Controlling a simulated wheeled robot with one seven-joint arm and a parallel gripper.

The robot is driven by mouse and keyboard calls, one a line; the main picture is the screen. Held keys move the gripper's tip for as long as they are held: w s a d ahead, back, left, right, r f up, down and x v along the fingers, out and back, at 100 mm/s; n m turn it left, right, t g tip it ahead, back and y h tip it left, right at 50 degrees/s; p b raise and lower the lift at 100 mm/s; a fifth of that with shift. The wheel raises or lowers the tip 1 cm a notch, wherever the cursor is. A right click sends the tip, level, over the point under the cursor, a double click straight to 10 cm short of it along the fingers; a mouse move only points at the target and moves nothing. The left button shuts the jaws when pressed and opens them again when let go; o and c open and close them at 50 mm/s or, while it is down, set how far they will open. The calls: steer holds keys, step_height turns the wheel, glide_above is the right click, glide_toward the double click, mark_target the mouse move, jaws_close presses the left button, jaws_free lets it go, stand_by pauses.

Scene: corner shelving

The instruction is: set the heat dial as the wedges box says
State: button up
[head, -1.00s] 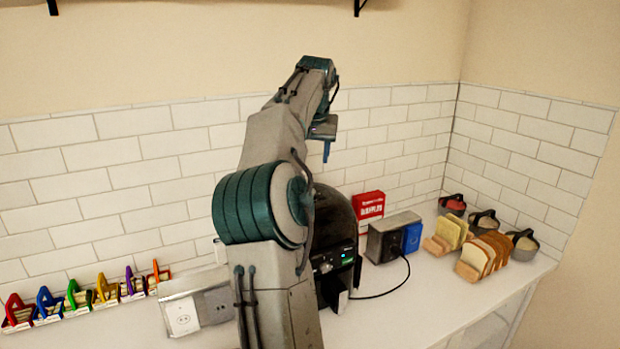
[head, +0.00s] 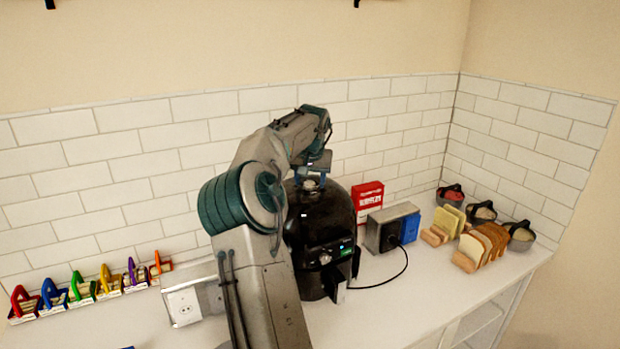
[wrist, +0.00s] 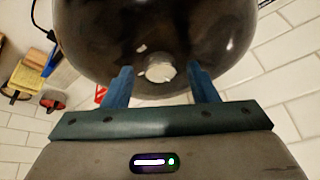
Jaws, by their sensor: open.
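A black rounded cooker (head: 318,215) stands on the counter. Its front has a small lit display (head: 345,250) and a small round dial (head: 325,258); the dial's marks are too small to read. A pale round knob tops the cooker, seen in the wrist view (wrist: 160,72). My gripper (head: 311,182) is at the cooker's top, pointing down. In the wrist view its two blue fingers (wrist: 160,82) are apart, one on each side of the knob; contact cannot be told. A red box (head: 367,203) with white print stands behind the cooker to the right; I cannot read its print surely.
A grey socket block (head: 380,229) with a blue item (head: 410,228) and the black cord (head: 385,287) lies right of the cooker. Bread slices (head: 482,246) and dark bowls (head: 482,213) fill the right corner.

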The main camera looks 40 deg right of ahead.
steer(key=shift+f, duration=0.1)
steer(key=c, duration=1)
steer(key=shift+o, duration=0.2)
steer(key=shift+m, duration=0.3)
steer(key=m, duration=0.1)
steer(key=m+g+h, duration=0.1)
steer(key=m, duration=0.1)
steer(key=shift+w+a+m, duration=0.1)
steer(key=shift+w+m, duration=0.1)
steer(key=shift+m, duration=0.1)
steer(key=m+g, duration=0.1)
steer(key=m, duration=0.1)
steer(key=m+g, duration=0.1)
steer(key=m, duration=0.1)
steer(key=shift+w+h, duration=0.2)
steer(key=shift+h, duration=0.1)
steer(key=m+g, duration=0.1)
steer(key=m, duration=0.4)
steer(key=shift+w+g, duration=0.15)
steer(key=shift+g, duration=0.25)
steer(key=shift+w+m+g+y, duration=0.1)
steer(key=shift+m+g+y, duration=0.4)
steer(key=shift+m, duration=1.4)
steer(key=shift+m+g, duration=0.3)
steer(key=shift+m, duration=0.2)
